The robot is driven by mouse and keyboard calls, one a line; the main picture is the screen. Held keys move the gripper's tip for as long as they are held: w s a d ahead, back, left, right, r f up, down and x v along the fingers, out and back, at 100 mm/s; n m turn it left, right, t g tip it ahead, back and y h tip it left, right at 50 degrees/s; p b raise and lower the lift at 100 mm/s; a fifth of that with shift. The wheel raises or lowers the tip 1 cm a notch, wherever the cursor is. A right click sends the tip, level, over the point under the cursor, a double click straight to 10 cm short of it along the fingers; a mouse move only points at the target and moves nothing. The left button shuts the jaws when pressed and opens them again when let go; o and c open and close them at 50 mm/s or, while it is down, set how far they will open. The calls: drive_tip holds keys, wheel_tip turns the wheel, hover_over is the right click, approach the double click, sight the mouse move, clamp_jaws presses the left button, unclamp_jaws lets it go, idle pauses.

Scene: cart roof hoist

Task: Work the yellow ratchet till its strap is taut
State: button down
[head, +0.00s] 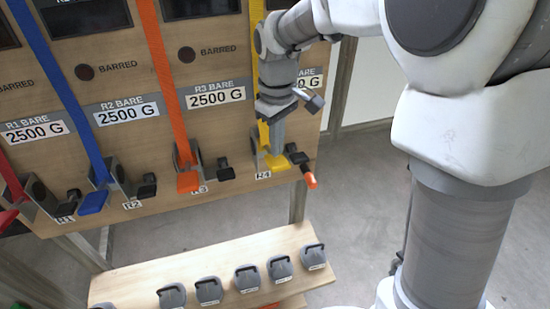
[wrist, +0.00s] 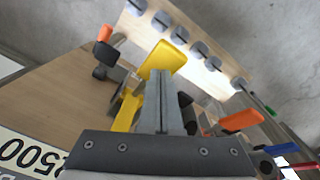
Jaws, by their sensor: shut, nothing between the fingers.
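The yellow ratchet (head: 279,162) is mounted at the lower edge of the wooden board, by the label R4. Its yellow handle also shows in the wrist view (wrist: 163,60), and its yellow strap (head: 255,50) runs up the board, partly hidden by my arm. My gripper (head: 277,152) is shut and empty, pointing down at the ratchet. In the wrist view its closed fingers (wrist: 161,74) overlap the near end of the yellow handle; I cannot tell whether they touch it. A black lever (head: 299,157) sits to the right of the yellow handle. The strap's tension cannot be judged.
Orange (head: 188,182), blue (head: 93,202) and red (head: 8,218) ratchets with straps stand in a row to the left. An orange-tipped part (head: 309,180) juts out below R4. A bench (head: 215,258) below carries several grey weights. Open floor lies right.

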sight(278, 161)
idle(0.6)
drive_tip(key=shift+s+d+f+b, duration=0.1)
drive_tip(key=shift+s+f+b, duration=0.05)
drive_tip(key=shift+f+b, duration=1.3)
drive_tip(key=shift+s+f+b, duration=0.15)
drive_tip(key=shift+f+b, duration=0.8)
drive_tip(key=shift+f, duration=1)
drive_tip(key=r+p, duration=0.6)
drive_tip(key=r, duration=0.1)
drive_tip(key=shift+w, duration=0.3)
drive_tip(key=shift+f, duration=0.15)
